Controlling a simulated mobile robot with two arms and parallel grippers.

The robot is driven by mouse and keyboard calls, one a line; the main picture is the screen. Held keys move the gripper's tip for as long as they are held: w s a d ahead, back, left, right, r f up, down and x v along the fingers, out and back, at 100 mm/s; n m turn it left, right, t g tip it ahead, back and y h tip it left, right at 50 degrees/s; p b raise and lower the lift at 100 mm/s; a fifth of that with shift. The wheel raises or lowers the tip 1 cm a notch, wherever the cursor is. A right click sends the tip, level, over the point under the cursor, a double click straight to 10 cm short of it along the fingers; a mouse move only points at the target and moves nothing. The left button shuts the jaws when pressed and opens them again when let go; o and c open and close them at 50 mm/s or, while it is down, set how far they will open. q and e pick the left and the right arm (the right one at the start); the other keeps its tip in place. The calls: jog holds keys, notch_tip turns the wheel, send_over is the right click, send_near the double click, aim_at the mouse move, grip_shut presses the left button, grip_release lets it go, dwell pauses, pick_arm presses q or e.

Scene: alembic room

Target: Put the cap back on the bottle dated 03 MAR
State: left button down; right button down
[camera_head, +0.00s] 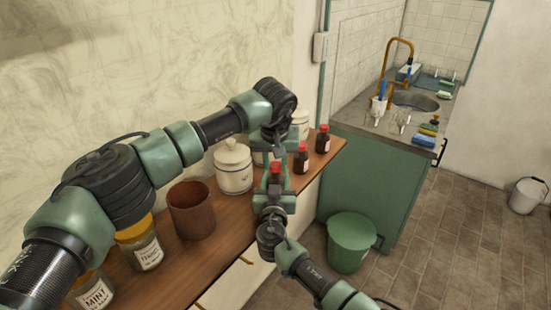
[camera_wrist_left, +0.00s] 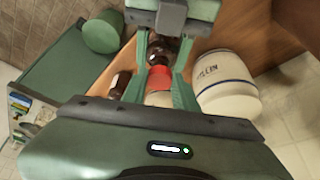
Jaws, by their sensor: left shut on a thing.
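A small brown bottle (camera_head: 275,180) is between the fingers of my right gripper (camera_head: 275,190), which points up from below. It also shows in the left wrist view (camera_wrist_left: 165,48). A red cap (camera_wrist_left: 160,74) is between the fingertips of my left gripper (camera_wrist_left: 160,80), which comes down from above. The cap also shows in the head view (camera_head: 276,167), right over the bottle's top. I cannot tell whether it touches or sits on the neck. No date is readable on this bottle.
Two brown bottles with red caps, one nearer (camera_head: 301,162) and one farther (camera_head: 322,142), stand on the wooden shelf (camera_head: 215,250). A white lidded jar (camera_head: 233,170), a rust-brown pot (camera_head: 191,212) and labelled jars (camera_head: 140,245) stand left. A green bin (camera_head: 349,245) is on the floor.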

pick_arm(q)
jog(key=shift+f, duration=0.55)
dwell(0.5)
jog(key=m+h, duration=0.1)
jog(key=m, duration=0.1)
jog(key=shift+a+m, duration=0.2)
jog(key=shift+m, duration=0.2)
jog(key=m, duration=0.2)
jog(key=m+h, duration=0.1)
jog(key=shift+w+a+m+g, duration=0.1)
jog(key=shift+a+m+g, duration=0.05)
jog(key=shift+m+g, duration=0.2)
jog(key=c, duration=1.1)
grip_release()
jog(key=shift+r, duration=2.3)
